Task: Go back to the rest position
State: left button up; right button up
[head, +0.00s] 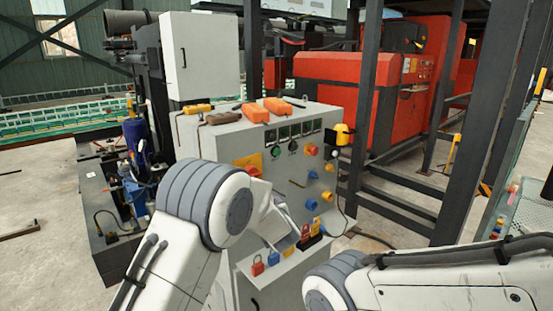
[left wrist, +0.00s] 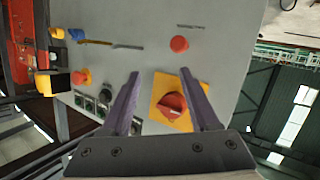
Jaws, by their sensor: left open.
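My left gripper (left wrist: 160,74) is open and empty in the left wrist view, its two dark fingers spread in front of the control panel. A red rotary switch (left wrist: 171,105) on a yellow plate shows between the fingers; I cannot tell the gap to it. In the head view the same switch (head: 248,168) is on the grey control cabinet (head: 225,138), partly behind my left arm.
Padlocks, including a red one (head: 258,266), sit on a ledge low on the cabinet. Orange boxes (head: 277,106) lie on its top. Dark steel posts (head: 485,125) stand at the right, with a red machine (head: 335,78) behind. Bare floor (head: 410,170) shows between.

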pick_arm(q)
jog(key=s+a+f+m+g+h, duration=0.15)
jog(key=s+a+g, duration=0.3)
jog(key=s, duration=0.75)
jog(key=s+a+f+m+g, duration=0.2)
jog(key=s+a+f+g, duration=0.3)
jog(key=s, duration=0.7)
jog(key=s+a+f+m+g+h, duration=0.1)
jog(key=s+a+m+g, duration=0.15)
jog(key=s+a, duration=0.65)
jog(key=s+d+r+m+g+h+p, duration=0.1)
jog(key=s+d+r+m, duration=0.5)
jog(key=s+d, duration=0.9)
jog(key=shift+s+d+r+g, duration=0.35)
jog(key=shift+d+r+g, duration=0.3)
jog(key=shift+g, duration=0.25)
jog(key=shift+a, duration=0.1)
